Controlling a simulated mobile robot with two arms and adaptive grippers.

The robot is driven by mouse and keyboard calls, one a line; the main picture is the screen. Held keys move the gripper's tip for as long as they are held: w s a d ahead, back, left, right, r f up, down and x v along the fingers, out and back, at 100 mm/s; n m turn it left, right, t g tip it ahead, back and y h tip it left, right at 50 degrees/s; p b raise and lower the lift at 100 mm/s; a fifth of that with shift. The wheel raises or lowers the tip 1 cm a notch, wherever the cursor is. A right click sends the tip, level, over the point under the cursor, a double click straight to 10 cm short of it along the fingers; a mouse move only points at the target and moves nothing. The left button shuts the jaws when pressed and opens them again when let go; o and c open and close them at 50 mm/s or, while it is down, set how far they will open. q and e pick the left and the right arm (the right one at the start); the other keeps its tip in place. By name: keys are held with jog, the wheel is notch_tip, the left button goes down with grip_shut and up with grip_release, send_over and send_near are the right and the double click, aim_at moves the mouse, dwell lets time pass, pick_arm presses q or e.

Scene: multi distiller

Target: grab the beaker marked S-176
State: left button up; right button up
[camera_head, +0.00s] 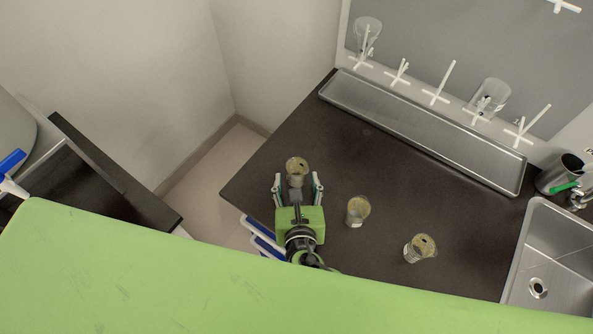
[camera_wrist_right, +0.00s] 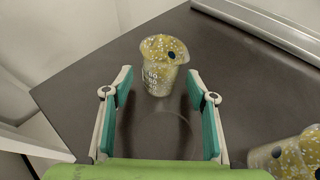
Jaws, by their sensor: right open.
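Three beakers with yellowish, speckled contents stand on the dark counter (camera_head: 330,130). The left beaker (camera_head: 296,170) is just ahead of my right gripper (camera_head: 297,184); it also shows upright in the right wrist view (camera_wrist_right: 160,70), near the far end of the open fingers and between their lines. My left gripper is not in view.
A metal tray (camera_head: 420,128) runs along the back of the counter below a drying rack (camera_head: 440,82) with white pegs and two hanging glass vessels. A sink (camera_head: 552,262) is at the right. The counter's left edge is close to the gripper.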

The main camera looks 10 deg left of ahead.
jog(key=shift+x, duration=1)
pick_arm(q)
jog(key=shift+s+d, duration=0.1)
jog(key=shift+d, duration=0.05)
pick_arm(e)
jog(key=shift+d+f, duration=0.1)
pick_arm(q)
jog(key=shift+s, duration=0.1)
pick_arm(e)
jog(key=shift+s, duration=0.1)
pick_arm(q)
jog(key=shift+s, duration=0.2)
pick_arm(e)
jog(key=c, duration=1.3)
